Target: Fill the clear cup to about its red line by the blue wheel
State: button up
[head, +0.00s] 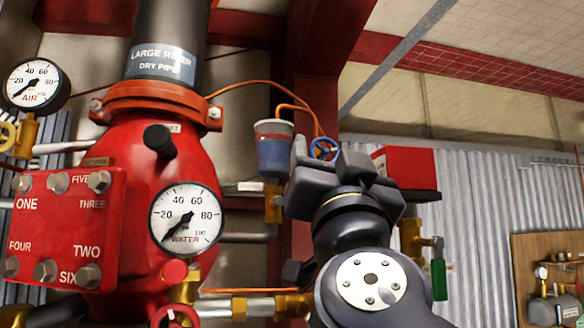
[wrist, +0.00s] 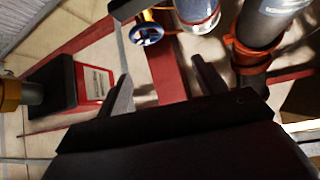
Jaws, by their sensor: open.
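The cup also shows, cut off, at the top of the wrist view (wrist: 203,14). The blue wheel (head: 324,149) is right of the cup, partly hidden behind my gripper; it shows clearly in the wrist view (wrist: 147,34). My gripper (wrist: 161,68) is open and empty, its fingers apart, with the wheel beyond the fingertips.
A red box (head: 408,168) is just right of my gripper. The large red valve body (head: 150,150) with its water gauge (head: 186,219) is at left. The orange pipe (head: 245,84) runs above the cup. A green handle (head: 438,279) hangs at lower right.

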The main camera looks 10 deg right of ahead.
aim_at(325, 158)
jog(key=w, duration=0.2)
jog(key=w+d+b, duration=0.1)
jog(key=w, duration=0.1)
jog(key=shift+w+f, duration=0.15)
jog(key=shift+w, duration=0.25)
jog(key=shift+p+x, duration=0.45)
jog(key=shift+x, duration=0.7)
jog(key=shift+w+r, duration=0.4)
jog(key=shift+d, duration=0.1)
jog(key=shift+c, duration=0.3)
jog(key=c, duration=0.9)
jog(key=shift+f+y, duration=0.1)
jog(key=shift+y, duration=0.2)
